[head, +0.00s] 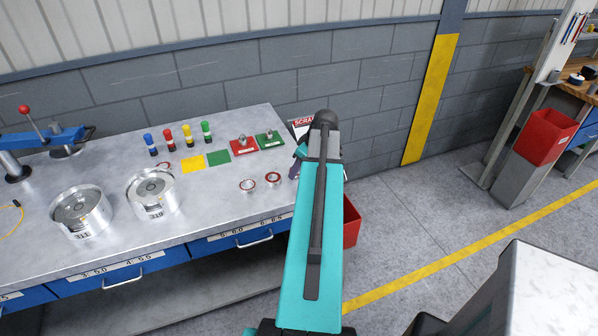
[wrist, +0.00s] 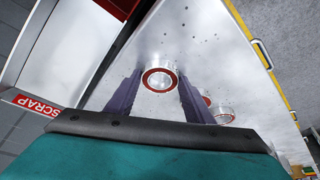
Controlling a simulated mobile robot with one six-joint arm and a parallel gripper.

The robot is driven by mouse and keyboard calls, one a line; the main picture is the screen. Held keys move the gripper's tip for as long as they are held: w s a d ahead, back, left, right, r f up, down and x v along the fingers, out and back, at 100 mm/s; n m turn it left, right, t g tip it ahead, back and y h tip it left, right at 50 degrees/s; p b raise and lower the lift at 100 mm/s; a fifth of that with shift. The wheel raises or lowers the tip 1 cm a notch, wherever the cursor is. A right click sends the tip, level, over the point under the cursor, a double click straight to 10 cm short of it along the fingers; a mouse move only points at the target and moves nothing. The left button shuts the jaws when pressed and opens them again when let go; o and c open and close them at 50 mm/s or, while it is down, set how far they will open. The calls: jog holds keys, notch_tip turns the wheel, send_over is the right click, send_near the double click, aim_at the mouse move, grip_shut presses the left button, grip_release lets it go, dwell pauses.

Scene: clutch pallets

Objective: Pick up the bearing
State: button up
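A bearing (wrist: 160,79), a silver ring with a red band, sits between my purple fingertips in the wrist view. My gripper (wrist: 159,84) has one finger close against each side of it and looks shut on it. I cannot tell whether the bearing is clear of the bench. In the head view my teal arm hides this bearing and most of the gripper. Two more bearings, a left one (head: 248,185) and a right one (head: 273,178), stand on the bench, to the left of my arm. One of the rings beside my right finger (wrist: 222,114) also shows in the wrist view.
The metal bench (head: 215,215) carries two large clutch parts (head: 82,212) (head: 153,194), several coloured pegs (head: 169,140), a yellow pad (head: 193,164), a green pad (head: 219,157) and a blue press (head: 50,137). A scrap label (wrist: 37,104) is beside my gripper. A red bin (head: 351,221) stands by the bench.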

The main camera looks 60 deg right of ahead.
jog(key=shift+r, duration=0.1)
dwell(0.3)
jog(key=shift+r+b, duration=0.95)
jog(key=shift+r, duration=0.5)
jog(key=shift+s+a+r, duration=0.15)
jog(key=shift+a, duration=0.1)
jog(key=s+a+b, duration=0.1)
jog(key=s+a, duration=0.1)
jog(key=s+a+b, duration=0.1)
jog(key=s+a, duration=0.1)
jog(key=a, duration=0.1)
jog(key=s+a+r+b, duration=0.1)
jog(key=s+a, duration=0.1)
jog(key=a, duration=0.1)
jog(key=shift+s+a, duration=0.25)
jog(key=shift+s+a+f+b, duration=0.1)
jog(key=shift+a+f+b, duration=0.05)
jog(key=shift+b, duration=0.75)
jog(key=s+a+b, duration=0.1)
jog(key=b, duration=0.4)
jog(key=s+a+b, duration=0.1)
jog(key=a+b, duration=0.1)
jog(key=b, duration=0.3)
jog(key=shift+s+a+r, duration=0.1)
jog(key=shift+s+r, duration=0.15)
jog(key=shift+r, duration=0.1)
jog(key=shift+s+a+r+b, duration=0.1)
jog(key=shift+b, duration=0.2)
